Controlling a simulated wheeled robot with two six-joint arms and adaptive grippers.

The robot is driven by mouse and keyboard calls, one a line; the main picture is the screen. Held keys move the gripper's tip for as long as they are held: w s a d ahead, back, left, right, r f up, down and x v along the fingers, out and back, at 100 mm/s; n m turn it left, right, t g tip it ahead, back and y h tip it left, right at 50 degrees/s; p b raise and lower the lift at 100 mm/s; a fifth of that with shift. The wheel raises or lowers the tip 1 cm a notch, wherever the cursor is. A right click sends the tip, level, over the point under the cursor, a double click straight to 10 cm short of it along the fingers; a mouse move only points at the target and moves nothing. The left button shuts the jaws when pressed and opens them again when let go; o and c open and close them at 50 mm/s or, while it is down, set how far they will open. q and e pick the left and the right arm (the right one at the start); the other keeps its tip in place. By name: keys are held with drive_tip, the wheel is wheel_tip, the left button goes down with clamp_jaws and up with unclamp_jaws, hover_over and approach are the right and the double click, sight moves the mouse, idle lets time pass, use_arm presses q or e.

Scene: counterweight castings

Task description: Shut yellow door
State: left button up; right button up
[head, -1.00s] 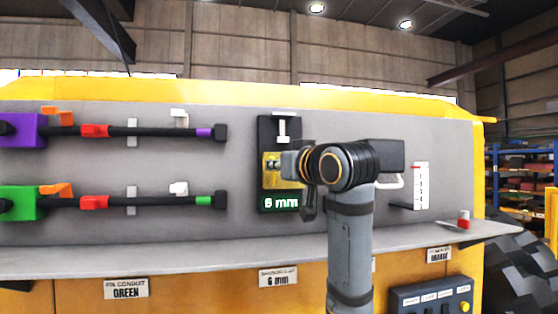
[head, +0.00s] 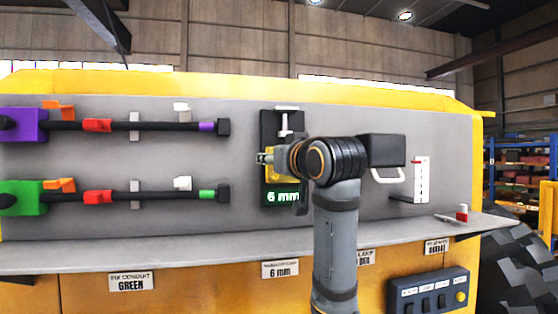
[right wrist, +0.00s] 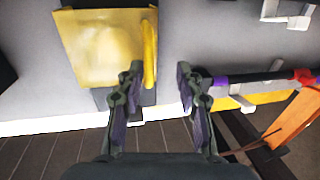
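The yellow door (head: 270,168) is a small plate on a dark panel marked 6 mm, partly hidden by my right arm in the head view. In the right wrist view the yellow door (right wrist: 100,48) fills the upper left, with a yellow bar handle (right wrist: 150,50) at its right edge. My right gripper (right wrist: 159,72) is open, its fingers apart, with the handle's lower end near the left fingertip. I cannot tell whether they touch, or how far the door stands open. My left gripper is not in view.
Purple (head: 24,125) and green (head: 22,197) blocks with dark rods and red clips are mounted left of the panel. A white gauge (head: 421,180) stands to the right. A grey ledge (head: 190,254) runs below, with a button box (head: 430,292) under it.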

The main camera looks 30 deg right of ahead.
drive_tip(key=shift+s+r, duration=0.1)
idle(0.6)
drive_tip(key=s, duration=1.1)
drive_tip(key=shift+s+a, duration=0.35)
drive_tip(key=shift+a, duration=0.1)
